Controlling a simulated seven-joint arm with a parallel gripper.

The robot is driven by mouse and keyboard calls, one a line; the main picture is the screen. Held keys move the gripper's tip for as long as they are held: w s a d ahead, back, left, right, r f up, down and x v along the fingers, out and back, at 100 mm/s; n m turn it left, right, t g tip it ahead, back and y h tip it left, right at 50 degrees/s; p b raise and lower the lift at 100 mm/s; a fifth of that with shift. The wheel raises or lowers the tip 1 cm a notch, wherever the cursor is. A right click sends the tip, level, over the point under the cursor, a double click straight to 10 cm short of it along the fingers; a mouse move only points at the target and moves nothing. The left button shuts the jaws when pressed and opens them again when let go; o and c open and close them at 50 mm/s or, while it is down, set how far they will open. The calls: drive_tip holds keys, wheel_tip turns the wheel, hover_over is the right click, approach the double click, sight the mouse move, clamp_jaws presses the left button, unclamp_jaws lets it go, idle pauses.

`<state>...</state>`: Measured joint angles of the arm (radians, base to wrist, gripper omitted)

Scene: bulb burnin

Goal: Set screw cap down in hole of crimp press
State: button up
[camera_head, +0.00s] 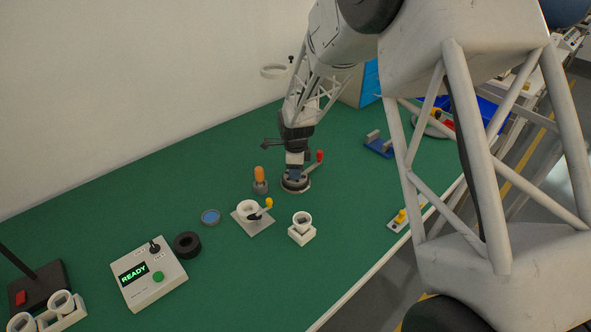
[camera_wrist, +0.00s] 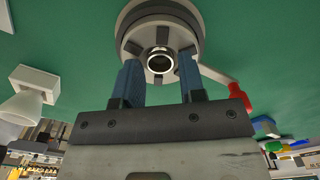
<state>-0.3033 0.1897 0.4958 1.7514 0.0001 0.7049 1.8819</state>
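The crimp press is a round grey base with a red-knobbed lever (camera_head: 299,187), standing on the green table. It fills the top of the wrist view (camera_wrist: 205,25), with its lever to the right. My gripper (camera_head: 294,174) points down right over it. In the wrist view its two blue fingers (camera_wrist: 161,62) stand apart over the press. Between them is a small ring with a bright rim and dark middle (camera_wrist: 160,69), at the press's centre. It looks like the screw cap in the hole, with gaps to both fingers, but I cannot tell its seating depth.
An orange-topped grey post (camera_head: 260,178) stands close left of the press. Nearer are a white plate with a yellow-knobbed lever (camera_head: 252,229), a white block with a cup (camera_head: 302,237), a blue dish (camera_head: 210,217), a black ring (camera_head: 187,245) and a READY box (camera_head: 155,288).

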drive_tip(key=o, duration=0.3)
drive_tip(key=shift+r, duration=0.2)
wheel_tip(320, 180, up, 8)
drive_tip(key=shift+f, duration=0.25)
idle(0.7)
